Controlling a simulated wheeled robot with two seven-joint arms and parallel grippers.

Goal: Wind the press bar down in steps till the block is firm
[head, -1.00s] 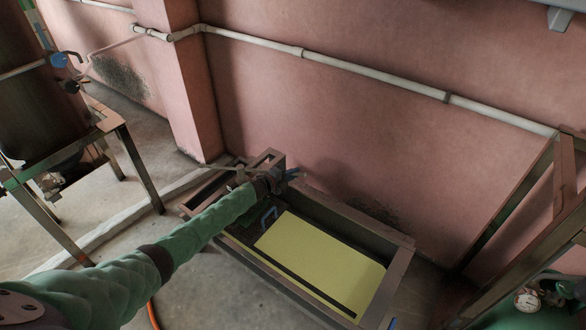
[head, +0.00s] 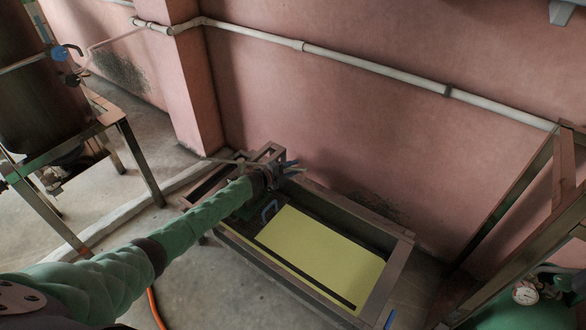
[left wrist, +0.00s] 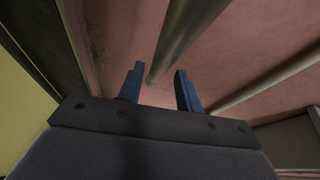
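A pale metal bar (head: 232,161) lies level over the press frame (head: 403,262) at its left end. In the left wrist view a round grey bar (left wrist: 186,35) runs down toward the gap between my fingertips. My left gripper (head: 290,166) is beside the bar at the back left of the press. In the left wrist view its blue fingers (left wrist: 160,85) stand apart, with clear space either side of the bar's end, so it looks open. A flat pale yellow surface (head: 320,255) fills much of the frame; I cannot tell if it is the block. My right gripper is out of view.
The pink wall (head: 330,110) stands close behind the press, with a white pipe (head: 370,75) along it. A dark tank (head: 35,90) on a metal stand is at left. A metal frame and a gauge (head: 525,293) are at right.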

